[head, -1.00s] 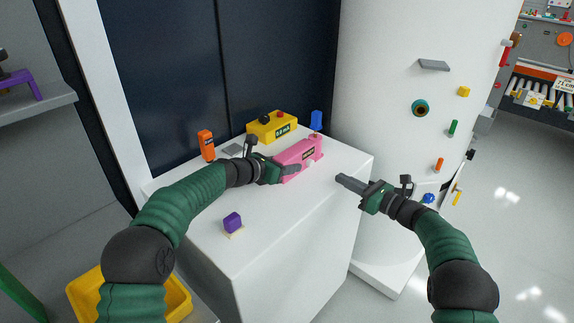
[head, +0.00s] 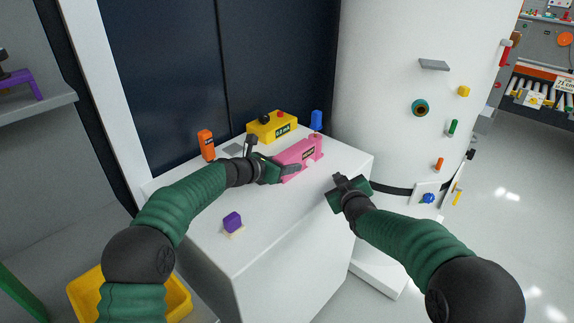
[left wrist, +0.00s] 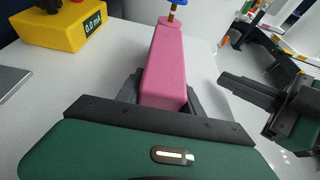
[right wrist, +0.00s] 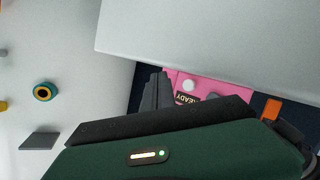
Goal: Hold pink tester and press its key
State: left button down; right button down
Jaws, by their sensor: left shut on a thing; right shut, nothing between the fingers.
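The pink tester (head: 298,157) lies on the white cabinet top. My left gripper (head: 292,173) is shut on its near end, with one finger on each side of the pink body (left wrist: 168,70) in the left wrist view. In the right wrist view, the tester (right wrist: 221,85) shows a dark label reading READY upside down and a round white key (right wrist: 188,86). My right gripper (head: 340,181) is shut and empty, right of the tester and apart from it. Its fingers (right wrist: 157,90) appear left of the key in the right wrist view.
A yellow meter (head: 270,126) reading 0.0 mA stands behind the tester, near a blue piece (head: 316,120). An orange block (head: 206,145) is at back left, a purple block (head: 232,222) at front left. A white tank (head: 390,130) with mounted parts rises at right.

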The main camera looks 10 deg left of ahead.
aim_at(321, 177)
jog(key=w+a, duration=0.1)
jog(key=a, duration=0.1)
jog(key=w+a, duration=0.2)
jog(key=shift+a, duration=0.2)
jog(key=shift+w+a, duration=0.25)
jog(key=shift+a, duration=0.05)
dwell(1.5)
jog(key=shift+w+a+r, duration=0.15)
jog(key=shift+w+a, duration=0.05)
jog(key=shift+a, duration=0.1)
jog(key=shift+w+a, duration=0.3)
jog(key=shift+a, duration=0.1)
dwell(0.6)
jog(key=shift+s+d, duration=0.55)
jog(key=shift+d, duration=0.2)
